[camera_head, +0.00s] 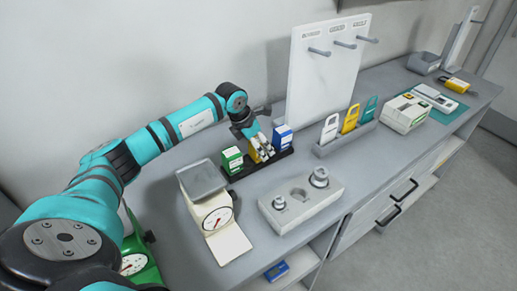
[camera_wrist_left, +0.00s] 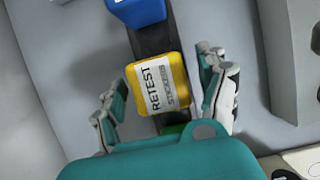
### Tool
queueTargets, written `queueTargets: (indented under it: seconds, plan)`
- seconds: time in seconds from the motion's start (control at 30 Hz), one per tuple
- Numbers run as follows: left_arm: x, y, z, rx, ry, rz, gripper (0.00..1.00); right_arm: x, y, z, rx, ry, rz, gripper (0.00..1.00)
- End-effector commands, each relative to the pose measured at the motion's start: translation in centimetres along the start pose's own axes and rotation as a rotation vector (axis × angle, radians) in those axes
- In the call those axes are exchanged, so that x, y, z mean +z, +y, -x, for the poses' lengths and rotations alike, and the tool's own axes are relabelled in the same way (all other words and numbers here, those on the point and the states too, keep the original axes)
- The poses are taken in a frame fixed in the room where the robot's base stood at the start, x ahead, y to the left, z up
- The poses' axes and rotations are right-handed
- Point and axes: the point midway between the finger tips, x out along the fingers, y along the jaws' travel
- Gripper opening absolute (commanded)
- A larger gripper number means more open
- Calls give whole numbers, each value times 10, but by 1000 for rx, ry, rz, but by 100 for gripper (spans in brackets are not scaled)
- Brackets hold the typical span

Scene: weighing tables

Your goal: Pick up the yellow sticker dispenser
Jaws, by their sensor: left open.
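The yellow sticker dispenser (camera_wrist_left: 158,84) has a white label reading "RETEST" and stands in a black tray (camera_wrist_left: 150,41) between a blue and a green dispenser. In the head view the yellow dispenser (camera_head: 254,153) is mostly hidden behind my left gripper (camera_head: 262,151). My left gripper also shows in the left wrist view (camera_wrist_left: 163,101), open, with one finger on each side of the yellow dispenser's near part. Gaps show between both fingers and the dispenser. My right gripper is not in view.
The green dispenser (camera_head: 232,160) and blue dispenser (camera_head: 282,137) stand close on either side. A dial scale (camera_head: 216,216) and a grey weight block (camera_head: 300,205) stand in front. A white peg board (camera_head: 326,75) rises behind. A rack of tags (camera_head: 346,139) is to the right.

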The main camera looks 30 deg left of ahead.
Motion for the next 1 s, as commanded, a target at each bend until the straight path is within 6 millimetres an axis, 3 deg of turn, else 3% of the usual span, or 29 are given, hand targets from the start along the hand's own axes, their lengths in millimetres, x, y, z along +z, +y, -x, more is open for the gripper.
queueTargets:
  seconds: [0.27, 0.77, 1.0]
  plan:
    - [0, 0, -6, 0, 0, -1, 75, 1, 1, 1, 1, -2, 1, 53]
    - [0, 0, -5, 0, 0, -1, 11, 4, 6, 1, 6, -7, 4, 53]
    - [0, 0, -4, 0, -1, -1, 8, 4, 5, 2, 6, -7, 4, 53]
